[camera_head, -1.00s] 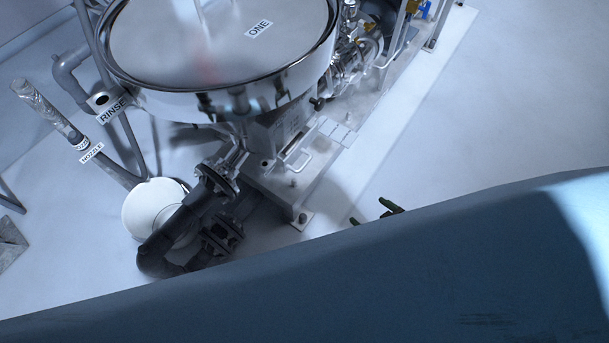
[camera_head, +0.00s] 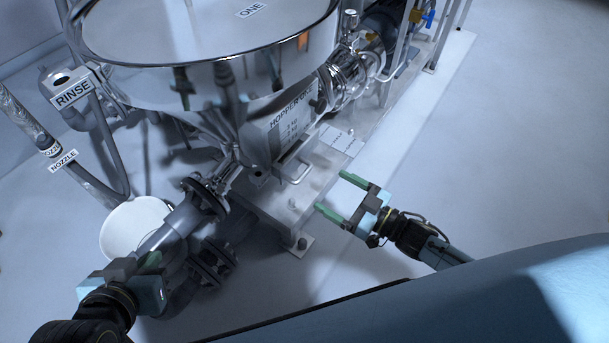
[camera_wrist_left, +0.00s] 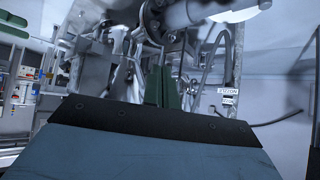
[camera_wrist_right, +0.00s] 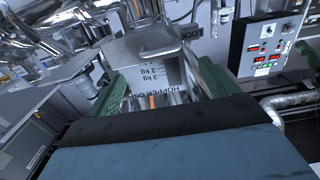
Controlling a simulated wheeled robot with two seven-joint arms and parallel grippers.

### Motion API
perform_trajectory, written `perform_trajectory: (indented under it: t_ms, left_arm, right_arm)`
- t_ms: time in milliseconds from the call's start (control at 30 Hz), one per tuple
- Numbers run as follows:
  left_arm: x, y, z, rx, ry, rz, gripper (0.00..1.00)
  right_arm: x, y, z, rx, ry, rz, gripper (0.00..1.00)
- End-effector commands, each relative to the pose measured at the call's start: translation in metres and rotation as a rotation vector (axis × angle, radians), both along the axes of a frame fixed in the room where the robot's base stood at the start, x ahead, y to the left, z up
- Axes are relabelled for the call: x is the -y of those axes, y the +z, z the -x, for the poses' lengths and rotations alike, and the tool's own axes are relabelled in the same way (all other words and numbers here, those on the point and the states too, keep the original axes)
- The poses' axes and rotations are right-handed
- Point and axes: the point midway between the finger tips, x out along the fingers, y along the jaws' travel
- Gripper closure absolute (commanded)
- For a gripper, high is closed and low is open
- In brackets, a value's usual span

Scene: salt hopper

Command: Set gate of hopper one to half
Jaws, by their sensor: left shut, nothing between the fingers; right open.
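Hopper one (camera_head: 200,75) is a large shiny steel vessel at the upper left of the head view, its lid marked ONE. Its chute carries a HOPPER ONE plate with kg marks (camera_head: 290,120), and a bent metal handle (camera_head: 298,172) sits just below. I cannot read the gate's position. My right gripper (camera_head: 335,192) is open and empty, right of the handle and apart from it, pointing at the chute. In the right wrist view the upside-down kg plate (camera_wrist_right: 165,75) shows between the green fingers. My left gripper (camera_head: 152,260) is shut and empty at lower left, its fingers together in the left wrist view (camera_wrist_left: 163,88).
RINSE (camera_head: 72,92) and NOZZLE (camera_head: 63,161) labels hang at left. A control panel (camera_wrist_right: 268,45) shows in the right wrist view. Open floor lies to the right.

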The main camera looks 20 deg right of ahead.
Motion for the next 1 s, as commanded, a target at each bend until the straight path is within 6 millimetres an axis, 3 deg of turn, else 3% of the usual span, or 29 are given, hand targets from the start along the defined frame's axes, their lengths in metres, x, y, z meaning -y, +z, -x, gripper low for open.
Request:
perform_trajectory:
  t_ms: [400, 700, 1000]
  left_arm:
    - [0.025, 0.056, -0.042, 0.415, -0.036, 0.11, 1.0]
    - [0.035, 0.095, -0.051, 0.641, -0.051, 0.174, 1.0]
    - [0.037, 0.106, -0.051, 0.701, -0.055, 0.192, 1.0]
  right_arm:
    - [-0.036, -0.002, -0.047, 0.002, 0.0, -0.001, 0.14]
    - [-0.054, -0.001, -0.069, 0.0, -0.001, 0.0, 0.14]
    - [-0.058, -0.001, -0.074, -0.001, -0.001, 0.001, 0.14]
